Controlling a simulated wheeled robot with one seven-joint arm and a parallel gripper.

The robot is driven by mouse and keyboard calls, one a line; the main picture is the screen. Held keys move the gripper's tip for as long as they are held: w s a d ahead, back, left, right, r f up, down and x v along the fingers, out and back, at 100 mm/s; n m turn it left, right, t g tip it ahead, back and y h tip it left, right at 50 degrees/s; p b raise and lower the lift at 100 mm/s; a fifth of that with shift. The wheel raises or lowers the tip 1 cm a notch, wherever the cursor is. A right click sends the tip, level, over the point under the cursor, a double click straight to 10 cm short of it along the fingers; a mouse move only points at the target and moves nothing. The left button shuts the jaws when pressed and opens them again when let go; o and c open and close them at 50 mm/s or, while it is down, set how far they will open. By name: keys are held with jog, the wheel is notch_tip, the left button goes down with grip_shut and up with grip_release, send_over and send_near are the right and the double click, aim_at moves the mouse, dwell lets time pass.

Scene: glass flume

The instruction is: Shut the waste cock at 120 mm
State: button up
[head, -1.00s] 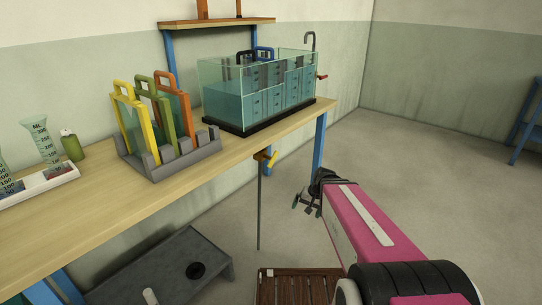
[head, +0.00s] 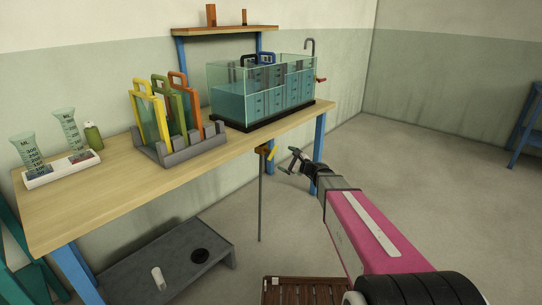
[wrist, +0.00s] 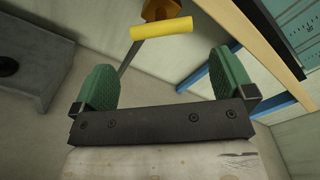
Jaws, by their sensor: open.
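The waste cock has a brass body (head: 262,149) under the table's front edge and a yellow lever (head: 272,154) that slants in the head view. A thin pipe (head: 261,200) runs down from it. The glass flume (head: 262,95), holding bluish water, stands on the table above it. I cannot read its level. My gripper (head: 289,161) is open and empty, just right of the lever. In the wrist view the yellow lever (wrist: 162,28) lies across, beyond and between the green finger pads of my gripper (wrist: 162,62), apart from both.
Yellow, green and orange framed panels stand in a grey rack (head: 180,152) on the table (head: 100,195). Measuring glasses stand in a white tray (head: 62,170) at left. A blue table leg (head: 319,143) is behind my gripper. A grey low platform (head: 180,262) and wooden slatted stand (head: 300,290) are below.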

aim_at(270, 152)
jog(key=x, duration=1)
jog(key=shift+w+a, duration=0.3)
jog(key=c, duration=0.7)
